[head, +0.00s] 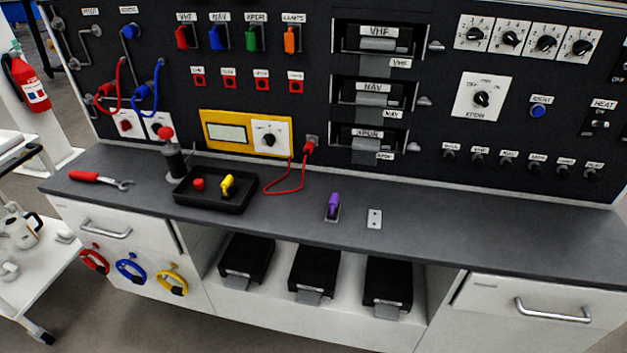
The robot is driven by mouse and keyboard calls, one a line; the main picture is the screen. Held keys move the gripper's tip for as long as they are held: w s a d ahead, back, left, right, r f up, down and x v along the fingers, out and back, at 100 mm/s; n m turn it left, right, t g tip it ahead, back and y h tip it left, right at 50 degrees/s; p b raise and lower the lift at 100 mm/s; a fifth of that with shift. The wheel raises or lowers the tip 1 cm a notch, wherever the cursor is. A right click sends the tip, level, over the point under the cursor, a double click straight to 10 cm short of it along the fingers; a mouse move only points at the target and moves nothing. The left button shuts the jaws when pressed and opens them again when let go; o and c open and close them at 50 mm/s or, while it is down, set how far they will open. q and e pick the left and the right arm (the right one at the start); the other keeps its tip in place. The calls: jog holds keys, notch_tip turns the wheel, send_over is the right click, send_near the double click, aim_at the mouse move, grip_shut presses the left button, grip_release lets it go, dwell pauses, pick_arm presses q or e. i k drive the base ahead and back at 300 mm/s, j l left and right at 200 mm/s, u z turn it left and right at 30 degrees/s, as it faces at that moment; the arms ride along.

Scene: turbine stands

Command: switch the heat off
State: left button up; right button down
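The heat switch (600,124) is a small light toggle or lever on the black panel near the right edge of the head view. A white HEAT label (604,104) sits above it. Small lettering stands close to the lever, and I cannot tell for certain which position the lever is in. Neither of my grippers shows in the view, and nothing touches the switch.
A blue button (538,111) and a large rotary knob (481,99) lie left of the switch. Several small black knobs (507,163) run below. The grey worktop (470,208) is clear on the right. A drawer handle (552,313) sticks out below it.

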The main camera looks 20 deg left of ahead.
aim_at(594, 123)
jog(key=k+j+u, duration=0.15)
jog(key=k, duration=0.25)
jog(key=k+j+u, duration=0.1)
jog(key=k+j, duration=0.15)
jog(key=k, duration=0.15)
jog(key=i+l+z, duration=0.5)
jog(key=i+l, duration=1.35)
